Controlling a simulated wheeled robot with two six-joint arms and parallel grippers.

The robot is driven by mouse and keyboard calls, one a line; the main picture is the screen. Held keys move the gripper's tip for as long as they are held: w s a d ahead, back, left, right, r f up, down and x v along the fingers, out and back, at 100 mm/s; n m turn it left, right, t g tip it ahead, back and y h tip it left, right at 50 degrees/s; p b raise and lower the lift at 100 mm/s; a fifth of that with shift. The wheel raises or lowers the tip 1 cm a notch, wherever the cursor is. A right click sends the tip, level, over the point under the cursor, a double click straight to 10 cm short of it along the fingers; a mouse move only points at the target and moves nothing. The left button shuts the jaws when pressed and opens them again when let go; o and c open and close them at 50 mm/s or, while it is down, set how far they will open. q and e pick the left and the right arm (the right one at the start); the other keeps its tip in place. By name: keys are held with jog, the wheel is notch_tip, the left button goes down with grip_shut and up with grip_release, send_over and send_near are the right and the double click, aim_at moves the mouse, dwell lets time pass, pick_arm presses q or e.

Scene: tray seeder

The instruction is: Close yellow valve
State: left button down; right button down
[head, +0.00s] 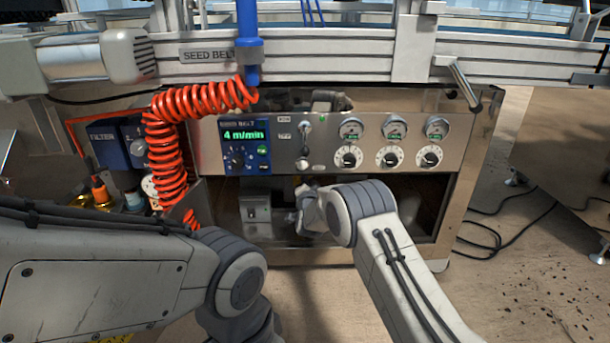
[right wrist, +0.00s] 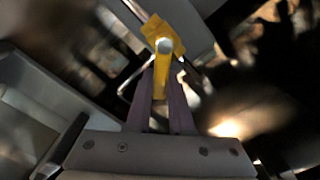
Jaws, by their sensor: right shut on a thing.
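The yellow valve (right wrist: 164,34) is in the right wrist view, at the top middle, on a metal pipe. Its yellow lever (right wrist: 161,78) points down the picture, between the two fingers. My right gripper (right wrist: 162,92) is shut on this lever. In the head view my right arm reaches into the dark open bay under the control panel, and its wrist hides the valve. My left arm comes in from the left and bends downward; its gripper is out of the picture.
The control panel (head: 380,125) with gauges and knobs stands above the bay. A grey box (head: 256,207) is in the bay to the left. A coiled red hose (head: 166,150) hangs at the left. Black cables (head: 500,228) lie on the floor at right.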

jog(key=shift+d+f+m, duration=0.2)
jog(key=shift+f+m, duration=0.3)
jog(key=shift+m, duration=0.9)
jog(key=shift+d+f+m, duration=0.2)
jog(key=shift+f+m, duration=0.35)
jog(key=shift+m, duration=0.85)
jog(key=shift+d+f+m, duration=0.2)
jog(key=shift+f+m, duration=0.3)
jog(key=shift+m, duration=0.9)
jog(key=shift+f, duration=0.1)
jog(key=c, duration=0.8)
grip_release()
jog(key=shift+s, duration=0.1)
jog(key=s+p, duration=0.6)
jog(key=s, duration=0.4)
jog(key=shift+s, duration=0.2)
